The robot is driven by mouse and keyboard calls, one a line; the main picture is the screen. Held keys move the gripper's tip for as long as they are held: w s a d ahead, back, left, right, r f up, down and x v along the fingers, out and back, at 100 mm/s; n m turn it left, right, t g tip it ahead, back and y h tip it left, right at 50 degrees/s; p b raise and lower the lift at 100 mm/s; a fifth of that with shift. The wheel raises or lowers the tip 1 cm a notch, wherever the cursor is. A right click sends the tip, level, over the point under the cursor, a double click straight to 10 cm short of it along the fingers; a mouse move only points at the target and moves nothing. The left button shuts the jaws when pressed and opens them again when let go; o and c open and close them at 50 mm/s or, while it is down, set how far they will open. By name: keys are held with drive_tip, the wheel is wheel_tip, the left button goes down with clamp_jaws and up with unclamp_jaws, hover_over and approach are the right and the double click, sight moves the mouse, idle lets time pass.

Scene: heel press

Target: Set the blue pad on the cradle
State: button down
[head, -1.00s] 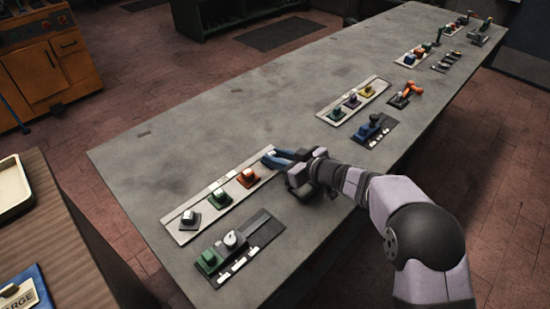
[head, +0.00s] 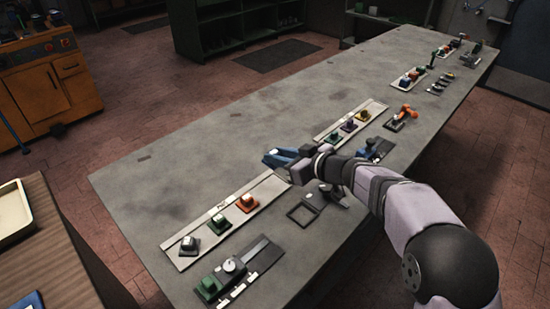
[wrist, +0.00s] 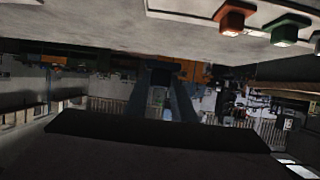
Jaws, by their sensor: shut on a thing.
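The blue pad (head: 268,160), with a pale bit on top, is at the tips of my gripper (head: 275,156), which is shut on it. The gripper is above the table, by the far right end of the pale strip. In the wrist view, the fingers (wrist: 166,95) have a dark shape between them; its colour is hard to tell. A dark open square frame (head: 290,211) lies on the table beside my arm, with a grey upright part (head: 333,192) next to it. This looks like the cradle and press; the arm partly covers the area.
A dark plate (head: 262,252) with a green block and round knob lies nearer. Another strip (head: 325,135) and a blue fixture (head: 375,146) stand beyond.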

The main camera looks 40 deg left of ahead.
drive_tip(key=w+d+m+t+p, duration=0.2)
drive_tip(key=w+d+p, duration=0.1)
drive_tip(key=w+d, duration=0.35)
drive_tip(key=s+d+f, duration=0.1)
drive_tip(key=d, duration=0.1)
drive_tip(key=s+d+f, duration=0.2)
drive_tip(key=s+d+f+p, duration=0.1)
drive_tip(key=s+d+f, duration=0.1)
drive_tip(key=shift+s+d+f, duration=0.15)
drive_tip(key=shift+s+d, duration=0.1)
drive_tip(key=shift+d, duration=0.05)
drive_tip(key=shift+s+d+f+n+g, duration=0.15)
drive_tip(key=shift+s+n+g, duration=0.55)
drive_tip(key=shift+s, duration=0.55)
drive_tip(key=shift+s+a+r+n+g, duration=0.15)
drive_tip(key=shift+a+r+n+g, duration=0.05)
drive_tip(key=shift+r+n+g, duration=0.2)
drive_tip(key=shift+f, duration=0.15)
